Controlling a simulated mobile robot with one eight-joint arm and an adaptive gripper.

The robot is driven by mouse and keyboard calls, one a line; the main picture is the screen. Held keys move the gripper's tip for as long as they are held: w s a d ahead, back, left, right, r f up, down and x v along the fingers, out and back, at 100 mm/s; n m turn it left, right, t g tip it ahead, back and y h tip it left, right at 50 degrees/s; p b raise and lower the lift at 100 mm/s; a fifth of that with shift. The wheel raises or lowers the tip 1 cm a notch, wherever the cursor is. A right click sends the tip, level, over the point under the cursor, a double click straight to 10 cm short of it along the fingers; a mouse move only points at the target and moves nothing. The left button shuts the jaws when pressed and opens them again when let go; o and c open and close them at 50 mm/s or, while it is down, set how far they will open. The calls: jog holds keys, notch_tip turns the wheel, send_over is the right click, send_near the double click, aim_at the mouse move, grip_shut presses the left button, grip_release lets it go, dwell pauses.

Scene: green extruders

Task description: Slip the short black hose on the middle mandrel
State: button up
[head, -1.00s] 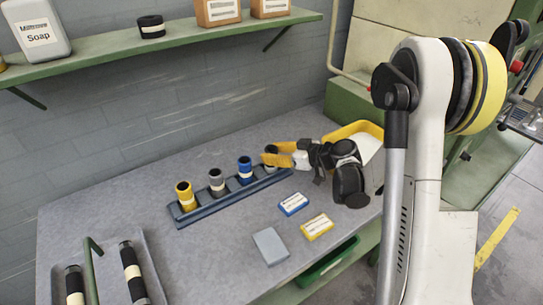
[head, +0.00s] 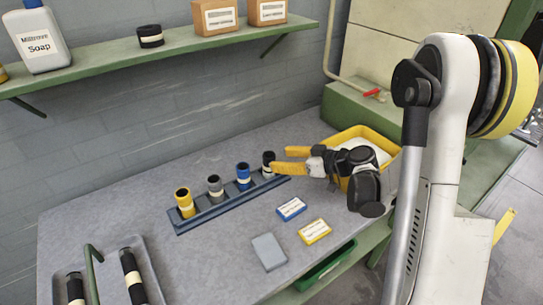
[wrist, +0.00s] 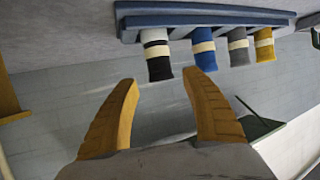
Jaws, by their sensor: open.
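The short black hose (head: 269,160), with a cream band, stands upright at the right end of a dark blue rack (head: 228,207). My gripper (head: 279,160) is open and empty. Its two yellow fingers point left at the hose from the right side. In the wrist view the black hose (wrist: 159,62) lies just ahead of the open fingertips (wrist: 161,80), roughly centred between them. I cannot tell whether a finger touches it. I cannot make out the middle mandrel in either view.
Blue (head: 243,176), grey (head: 215,188) and yellow (head: 185,203) hoses share the rack. A yellow bin (head: 388,147) stands behind my gripper. Small boxes (head: 291,209) lie in front. A tray (head: 153,270) with long black hoses is at left. A shelf (head: 110,51) runs above.

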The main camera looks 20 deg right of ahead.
jog(key=p+v, duration=0.1)
jog(key=v, duration=0.5)
jog(key=s+a+r+m+g+h, duration=0.3)
jog(key=s+a+r+m+h, duration=0.15)
jog(key=s+a, duration=0.3)
jog(key=s+r+m+h, duration=0.3)
jog(key=s+r+h, duration=0.1)
jog(key=s, duration=1)
jog(key=shift+s+d+r, duration=0.15)
jog(key=shift+d+r, duration=0.1)
jog(key=shift+m+h, duration=0.25)
